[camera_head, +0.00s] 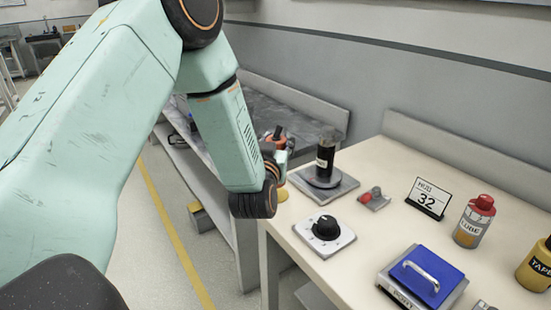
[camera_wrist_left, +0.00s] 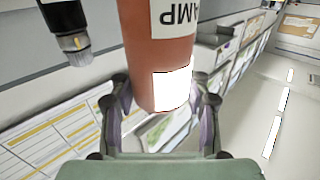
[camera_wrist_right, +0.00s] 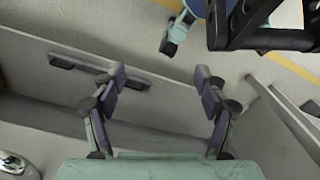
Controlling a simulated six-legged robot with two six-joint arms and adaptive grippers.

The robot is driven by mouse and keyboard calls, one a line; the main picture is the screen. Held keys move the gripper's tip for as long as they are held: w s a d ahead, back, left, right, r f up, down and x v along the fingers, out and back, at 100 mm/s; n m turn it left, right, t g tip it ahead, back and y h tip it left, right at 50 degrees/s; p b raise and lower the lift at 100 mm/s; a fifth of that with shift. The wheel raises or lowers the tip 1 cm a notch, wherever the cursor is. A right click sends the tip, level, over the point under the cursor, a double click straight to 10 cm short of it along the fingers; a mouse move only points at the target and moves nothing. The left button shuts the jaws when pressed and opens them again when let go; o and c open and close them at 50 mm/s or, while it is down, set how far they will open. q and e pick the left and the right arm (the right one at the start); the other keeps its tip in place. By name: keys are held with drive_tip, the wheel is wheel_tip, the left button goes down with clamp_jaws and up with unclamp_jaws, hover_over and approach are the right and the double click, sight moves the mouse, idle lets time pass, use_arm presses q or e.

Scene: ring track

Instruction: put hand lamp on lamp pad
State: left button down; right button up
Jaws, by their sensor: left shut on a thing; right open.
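The hand lamp (camera_wrist_left: 160,60) is an orange-red cylinder with a white label ending in "AMP" in the left wrist view. My left gripper (camera_wrist_left: 162,105) is shut on it, one finger on each side. In the head view my left gripper (camera_head: 277,148) is mostly hidden behind my arm, near the bench's left end; a little orange shows there. A grey square pad (camera_head: 342,190) just to its right bears a black labelled cylinder (camera_head: 326,158). I cannot tell which pad is the lamp pad. My right gripper (camera_wrist_right: 160,85) is open and empty in the right wrist view.
On the bench (camera_head: 385,155) are a black dial (camera_head: 326,228) on a white plate, a red-knobbed part (camera_head: 374,196), a "32" card (camera_head: 427,198), a red-capped bottle (camera_head: 474,222), a blue handled block (camera_head: 428,275) and a yellow tape container (camera_head: 537,266).

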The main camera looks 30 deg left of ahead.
use_arm(q)
drive_tip(key=f, duration=0.1)
drive_tip(key=f+b, duration=0.1)
drive_tip(key=f, duration=0.1)
drive_tip(key=shift+a+f, duration=0.2)
drive_tip(key=shift+f, duration=0.1)
drive_tip(key=shift+w+d, duration=0.2)
drive_tip(key=shift+d, duration=0.1)
drive_tip(key=shift+s+a+f, duration=0.15)
drive_tip(key=shift+s+a, duration=0.15)
drive_tip(key=shift+a, duration=0.1)
drive_tip(key=c, duration=1)
unclamp_jaws()
drive_tip(key=shift+d, duration=0.1)
drive_tip(key=shift+c, duration=0.2)
drive_tip(key=o, duration=0.3)
drive_tip(key=shift+w+d, duration=0.2)
drive_tip(key=shift+o, duration=0.6)
drive_tip(key=shift+s+a, duration=0.15)
drive_tip(key=shift+a, duration=0.05)
drive_tip(key=shift+s+d, duration=0.15)
drive_tip(key=shift+d, duration=0.1)
drive_tip(key=p+v, duration=0.1)
drive_tip(key=v, duration=1)
drive_tip(key=shift+s, duration=0.3)
drive_tip(key=shift+w, duration=0.1)
